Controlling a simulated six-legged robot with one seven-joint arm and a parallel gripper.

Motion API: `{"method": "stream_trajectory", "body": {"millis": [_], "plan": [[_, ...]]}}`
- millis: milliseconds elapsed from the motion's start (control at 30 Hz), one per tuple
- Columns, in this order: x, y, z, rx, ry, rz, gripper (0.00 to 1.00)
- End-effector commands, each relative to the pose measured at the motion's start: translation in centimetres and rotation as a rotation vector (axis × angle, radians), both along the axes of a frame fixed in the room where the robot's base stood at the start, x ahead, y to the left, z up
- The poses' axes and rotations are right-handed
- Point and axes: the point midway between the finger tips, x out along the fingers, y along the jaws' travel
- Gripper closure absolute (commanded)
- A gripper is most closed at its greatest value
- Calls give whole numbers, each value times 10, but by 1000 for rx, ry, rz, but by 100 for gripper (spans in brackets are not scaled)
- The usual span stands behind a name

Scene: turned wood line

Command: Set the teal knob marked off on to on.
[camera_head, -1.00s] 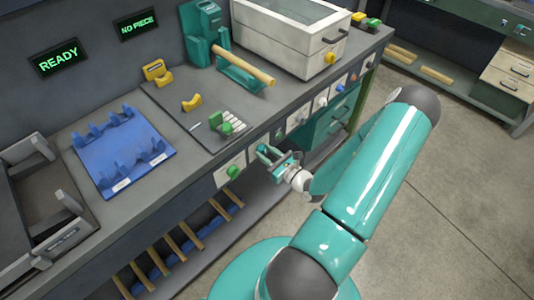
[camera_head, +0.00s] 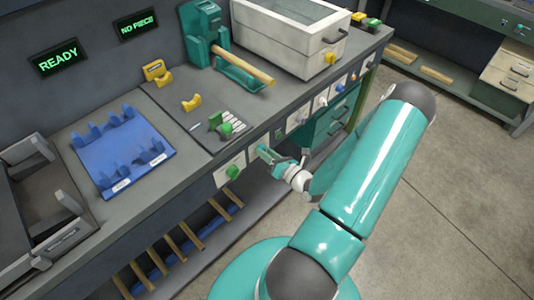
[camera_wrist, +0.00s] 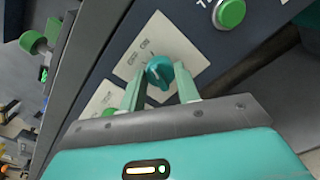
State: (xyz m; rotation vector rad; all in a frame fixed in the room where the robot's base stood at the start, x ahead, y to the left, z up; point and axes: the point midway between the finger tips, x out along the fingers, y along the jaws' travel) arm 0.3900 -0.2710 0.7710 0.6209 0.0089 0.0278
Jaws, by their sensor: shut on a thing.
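The teal knob (camera_wrist: 160,72) sits on a pale plate (camera_wrist: 184,46) printed with OFF and ON in the wrist view. My gripper (camera_wrist: 160,80) has its two pale green fingers on either side of the knob, shut on it. In the head view my gripper (camera_head: 266,152) is at the front panel of the bench, and the knob is hidden behind its fingers. The knob's pointer direction is hard to read between the fingers.
A green button (camera_wrist: 229,13) is on the panel beside the knob's plate. Another green control (camera_head: 232,171) is on the plate to the left. A row of other knobs (camera_head: 322,101) continues to the right. Displays read READY (camera_head: 58,61) and NO PIECE (camera_head: 138,25).

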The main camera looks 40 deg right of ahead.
Motion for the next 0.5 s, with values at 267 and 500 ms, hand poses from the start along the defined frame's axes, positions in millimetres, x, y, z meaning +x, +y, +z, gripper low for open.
{"method": "stream_trajectory", "body": {"millis": [267,500], "plan": [[-2,0,-1,14,3,-2,91],[-2,0,-1,13,3,-2,54]]}}
